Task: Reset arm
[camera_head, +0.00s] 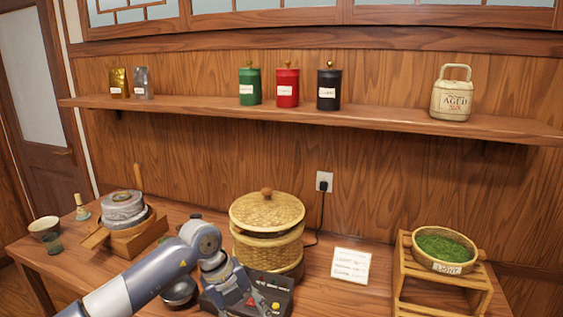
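My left arm comes in from the lower left, and its wrist and gripper (232,297) reach down at the lower middle of the picture. The gripper is in front of a dark box with a yellow button (274,304) and below the woven steamer basket. I cannot make out its fingertips, whether they touch the box, or whether they are open or shut. My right arm and gripper are not in view.
The lidded basket (266,232) stands behind my wrist, with a dark bowl (179,291) beside the arm. A stone mill (124,210) stands at left. A written card (351,265) lies at centre right. A green-filled basket (444,248) sits on a wooden stand (412,286).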

